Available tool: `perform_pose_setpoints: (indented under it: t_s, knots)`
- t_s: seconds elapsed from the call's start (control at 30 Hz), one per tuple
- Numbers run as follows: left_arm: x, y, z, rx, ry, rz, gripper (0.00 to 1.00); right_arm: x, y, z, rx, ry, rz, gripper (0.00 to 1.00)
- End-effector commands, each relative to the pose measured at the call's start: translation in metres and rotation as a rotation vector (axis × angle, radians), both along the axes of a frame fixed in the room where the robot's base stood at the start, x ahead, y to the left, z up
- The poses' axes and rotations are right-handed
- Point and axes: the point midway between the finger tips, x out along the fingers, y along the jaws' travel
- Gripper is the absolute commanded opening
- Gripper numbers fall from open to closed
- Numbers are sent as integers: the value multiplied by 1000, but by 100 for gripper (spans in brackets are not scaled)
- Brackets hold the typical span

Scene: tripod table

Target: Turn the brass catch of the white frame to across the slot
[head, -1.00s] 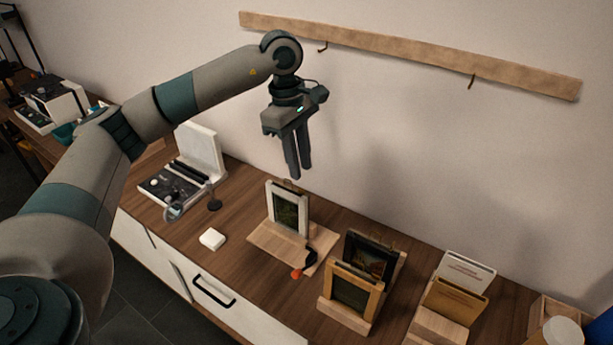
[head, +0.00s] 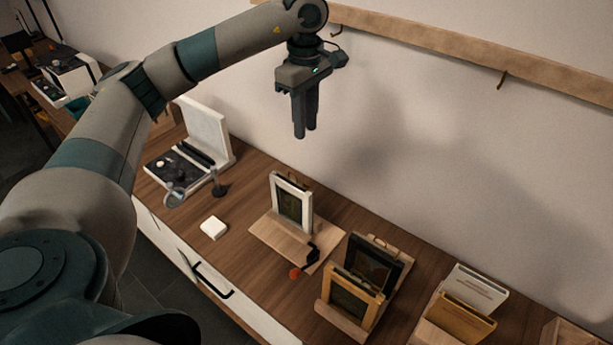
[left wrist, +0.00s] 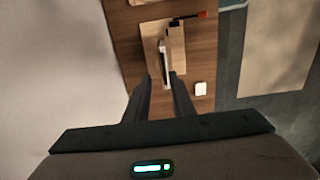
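The white frame (head: 308,208) stands upright on a light wooden base (head: 265,235) in the middle of the cabinet top. In the left wrist view the white frame (left wrist: 163,62) shows edge-on from above, beyond the fingertips. A small brownish piece shows at its top edge in the head view, but I cannot make out the brass catch or its angle. My left gripper (head: 306,133) points down, empty, well above the frame and apart from it. In the left wrist view the left gripper (left wrist: 161,78) has its fingers apart. My right gripper is not in view.
A dark frame (head: 396,272) and a wooden frame (head: 375,308) stand right of the white frame. A black tool with an orange end (head: 296,273) lies at the base's front. A white block (head: 214,227) lies to the left. A hook rail (head: 440,50) runs along the wall.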

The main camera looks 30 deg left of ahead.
Motion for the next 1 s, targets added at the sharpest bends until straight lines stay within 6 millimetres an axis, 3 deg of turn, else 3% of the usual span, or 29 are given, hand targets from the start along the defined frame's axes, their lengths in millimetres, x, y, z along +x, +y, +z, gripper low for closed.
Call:
perform_pose_setpoints:
  t_s: [0.37,1.0]
  knots:
    - [-1,0,-22,0,4,0,23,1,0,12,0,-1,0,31]
    - [-1,0,-131,0,5,1,23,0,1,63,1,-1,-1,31]
